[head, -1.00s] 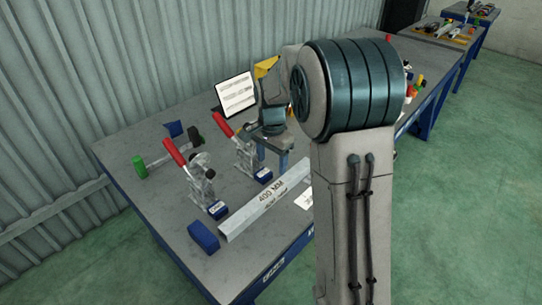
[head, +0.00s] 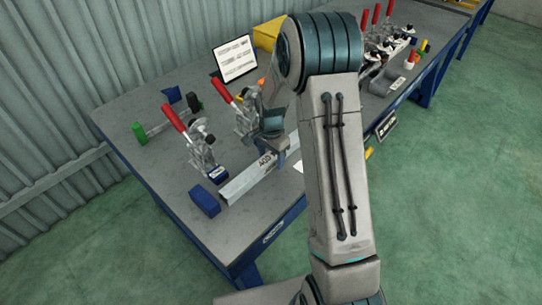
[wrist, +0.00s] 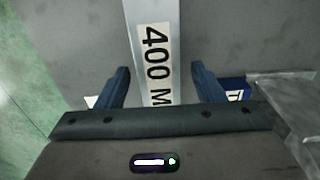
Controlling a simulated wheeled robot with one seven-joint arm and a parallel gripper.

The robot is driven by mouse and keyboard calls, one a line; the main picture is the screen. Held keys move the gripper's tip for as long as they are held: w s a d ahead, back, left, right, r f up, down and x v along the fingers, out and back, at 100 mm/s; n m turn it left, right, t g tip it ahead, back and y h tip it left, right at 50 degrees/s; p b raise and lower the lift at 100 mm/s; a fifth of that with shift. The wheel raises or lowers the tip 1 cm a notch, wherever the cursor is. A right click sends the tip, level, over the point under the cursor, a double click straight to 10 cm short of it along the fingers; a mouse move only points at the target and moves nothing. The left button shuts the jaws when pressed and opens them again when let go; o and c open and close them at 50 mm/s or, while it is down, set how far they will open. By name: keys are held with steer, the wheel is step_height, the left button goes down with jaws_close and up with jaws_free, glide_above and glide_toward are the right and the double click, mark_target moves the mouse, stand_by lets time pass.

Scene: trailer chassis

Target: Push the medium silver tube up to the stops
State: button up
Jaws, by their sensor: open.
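The silver tube (head: 240,185) is a square bar with a "400" label, lying on the grey workbench in front of two red-handled clamps. It also runs up the middle of the wrist view (wrist: 150,18). My gripper (head: 282,155) is over the tube in the head view and covers its far part. In the wrist view my gripper (wrist: 163,75) is open, with one blue finger on each side of the tube. A gap shows between each finger and the tube; finger height is unclear. I cannot pick out the stops with certainty.
A blue block (head: 205,200) lies near the tube's near end. The nearer clamp (head: 199,150) and second clamp (head: 242,115) stand behind the tube. More red-handled clamps (head: 375,45) stand far right.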

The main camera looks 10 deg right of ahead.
steer(key=shift+f, duration=0.25)
jaws_close()
steer(key=shift+s+a+b, duration=0.15)
steer(key=shift+s+a, duration=0.2)
steer(key=shift+a, duration=0.2)
steer(key=shift+s+a+b, duration=0.15)
steer(key=shift+s+a, duration=0.15)
steer(key=shift+a, duration=0.2)
stand_by(0.9)
steer(key=shift+w+a, duration=0.25)
steer(key=shift+w, duration=0.05)
